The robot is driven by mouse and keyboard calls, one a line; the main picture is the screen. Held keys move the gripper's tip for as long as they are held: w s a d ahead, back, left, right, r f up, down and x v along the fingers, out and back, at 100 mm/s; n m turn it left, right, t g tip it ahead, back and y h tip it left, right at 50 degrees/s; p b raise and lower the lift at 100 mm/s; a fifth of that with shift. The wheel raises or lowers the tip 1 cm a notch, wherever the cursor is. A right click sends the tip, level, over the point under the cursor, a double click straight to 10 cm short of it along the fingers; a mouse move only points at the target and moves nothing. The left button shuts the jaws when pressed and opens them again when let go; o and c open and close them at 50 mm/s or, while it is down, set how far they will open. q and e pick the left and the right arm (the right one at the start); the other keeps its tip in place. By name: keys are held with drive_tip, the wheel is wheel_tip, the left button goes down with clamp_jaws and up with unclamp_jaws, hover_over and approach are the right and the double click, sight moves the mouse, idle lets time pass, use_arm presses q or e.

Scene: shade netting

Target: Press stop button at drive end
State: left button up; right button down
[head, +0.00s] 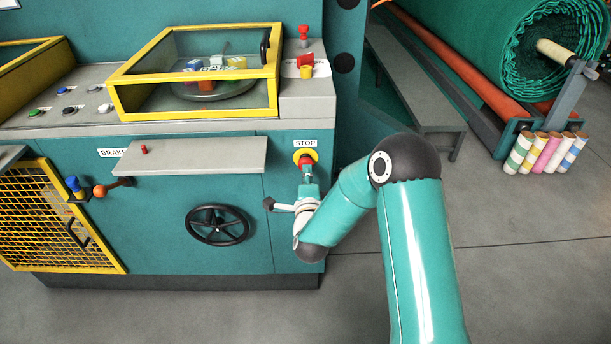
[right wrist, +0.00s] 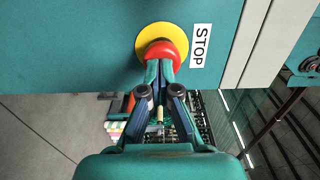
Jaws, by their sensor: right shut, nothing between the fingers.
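The stop button (head: 305,156) is a red mushroom head on a yellow disc, on the teal machine's front at its right end. A white STOP label (head: 305,142) sits just above it. In the right wrist view the red button (right wrist: 163,53) shows with the STOP label (right wrist: 200,46) beside it. My right gripper (head: 307,172) is shut and empty, its fingertips at the lower part of the button. In the right wrist view the fingertips (right wrist: 159,70) overlap the red head; I cannot tell whether it is pressed in. My left gripper is not in view.
A grey shelf (head: 190,155) juts from the machine left of the button, above a black handwheel (head: 217,225). A brake lever (head: 113,187) is further left. A yellow-framed guard (head: 195,70) stands on top.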

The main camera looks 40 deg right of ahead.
drive_tip(key=shift+w+r, duration=0.3)
drive_tip(key=shift+r, duration=0.05)
drive_tip(key=shift+a, duration=0.1)
drive_tip(key=p+v, duration=0.5)
drive_tip(key=v, duration=0.9)
drive_tip(key=shift+s+f+p, duration=0.3)
drive_tip(key=shift+f+p, duration=0.05)
